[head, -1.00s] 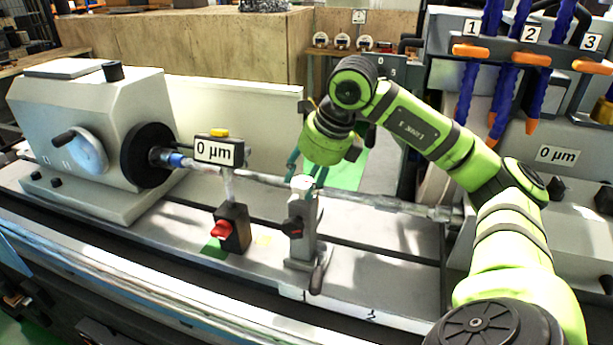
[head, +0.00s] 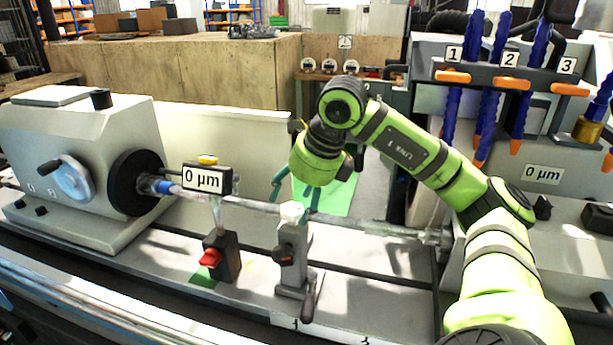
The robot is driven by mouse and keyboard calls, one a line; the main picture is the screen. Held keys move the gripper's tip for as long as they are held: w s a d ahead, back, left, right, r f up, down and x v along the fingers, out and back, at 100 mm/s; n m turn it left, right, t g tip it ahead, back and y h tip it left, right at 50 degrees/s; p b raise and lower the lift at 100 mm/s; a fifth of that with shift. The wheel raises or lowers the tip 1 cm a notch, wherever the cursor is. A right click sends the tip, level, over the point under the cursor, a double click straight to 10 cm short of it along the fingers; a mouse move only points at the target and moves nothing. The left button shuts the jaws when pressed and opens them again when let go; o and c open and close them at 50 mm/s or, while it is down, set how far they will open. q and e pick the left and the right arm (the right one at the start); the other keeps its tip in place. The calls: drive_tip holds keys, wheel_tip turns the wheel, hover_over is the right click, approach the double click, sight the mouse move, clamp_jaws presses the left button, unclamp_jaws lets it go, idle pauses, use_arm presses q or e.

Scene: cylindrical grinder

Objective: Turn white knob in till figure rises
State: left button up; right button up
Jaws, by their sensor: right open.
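The white knob (head: 292,211) sits on top of a grey steady-rest post beside the long shaft (head: 370,226). My right gripper (head: 296,206) has its teal fingers spread apart and pointing down around the knob area. The fingers look open, with a gap to the knob; whether one touches it I cannot tell. A small black gauge (head: 204,179) with a yellow top reads 0 µm, left of the knob. A second label on the right-hand housing (head: 543,174) also reads 0 µm. My left gripper is not in view.
The headstock (head: 85,150) with its black chuck stands at the left. A red-knobbed black base (head: 222,256) carries the gauge. Blue coolant hoses (head: 486,100) labelled 1, 2 and 3 hang at the right. A black lever (head: 309,298) hangs from the post's front.

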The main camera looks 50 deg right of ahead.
drive_tip(key=v, duration=1)
drive_tip(key=shift+d+r, duration=0.15)
drive_tip(key=shift+r, duration=0.2)
idle(1.7)
